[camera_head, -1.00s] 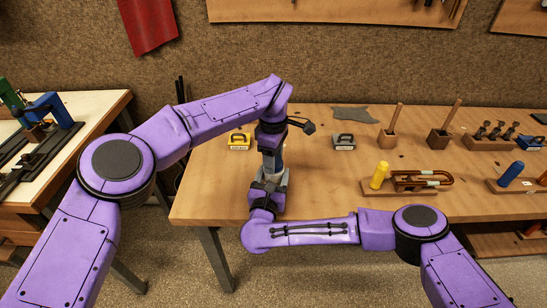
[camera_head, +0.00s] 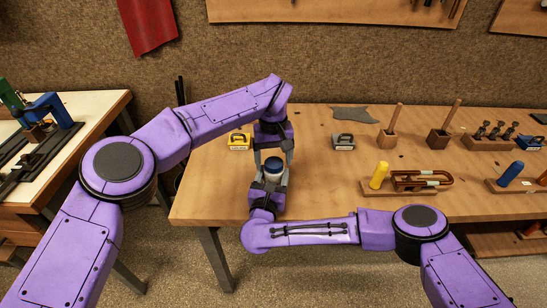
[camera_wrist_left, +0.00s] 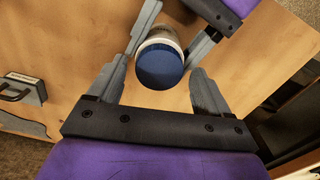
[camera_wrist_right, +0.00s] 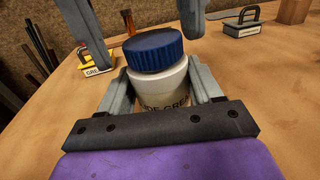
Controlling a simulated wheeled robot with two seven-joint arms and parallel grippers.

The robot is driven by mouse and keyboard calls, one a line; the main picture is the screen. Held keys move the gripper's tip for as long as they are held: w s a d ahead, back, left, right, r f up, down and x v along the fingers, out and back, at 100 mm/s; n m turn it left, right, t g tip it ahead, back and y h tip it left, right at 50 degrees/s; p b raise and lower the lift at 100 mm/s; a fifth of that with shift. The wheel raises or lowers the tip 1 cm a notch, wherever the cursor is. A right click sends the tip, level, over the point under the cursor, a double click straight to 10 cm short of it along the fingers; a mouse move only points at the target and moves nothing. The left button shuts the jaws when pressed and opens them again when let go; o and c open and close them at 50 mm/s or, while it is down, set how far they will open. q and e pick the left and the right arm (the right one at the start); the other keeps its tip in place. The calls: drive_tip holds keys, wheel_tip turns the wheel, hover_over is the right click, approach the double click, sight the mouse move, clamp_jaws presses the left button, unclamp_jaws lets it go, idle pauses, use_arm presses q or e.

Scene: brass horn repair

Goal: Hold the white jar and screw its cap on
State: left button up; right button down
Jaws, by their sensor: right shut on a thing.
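The white jar (camera_wrist_right: 165,88) stands upright near the front left of the bench, with dark lettering partly hidden by my right gripper. Its ribbed blue cap (camera_wrist_right: 152,50) sits on its mouth; I cannot tell how tight it is. The cap also shows in the head view (camera_head: 274,163) and the left wrist view (camera_wrist_left: 160,65). My right gripper (camera_wrist_right: 160,90) is shut on the jar's body from the front. My left gripper (camera_wrist_left: 158,70) points down from above, open, its fingers on either side of the cap with gaps.
A yellow padlock-shaped block (camera_head: 239,141) stands left of the jar and a grey one (camera_head: 343,142) to the right. Wooden holders (camera_head: 388,139) and a yellow-handled tool (camera_head: 379,175) are farther right. Bare bench top (camera_head: 320,190) lies right of the jar.

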use_arm(q)
drive_tip(key=shift+r, duration=2.25)
drive_tip(key=shift+o, duration=0.3)
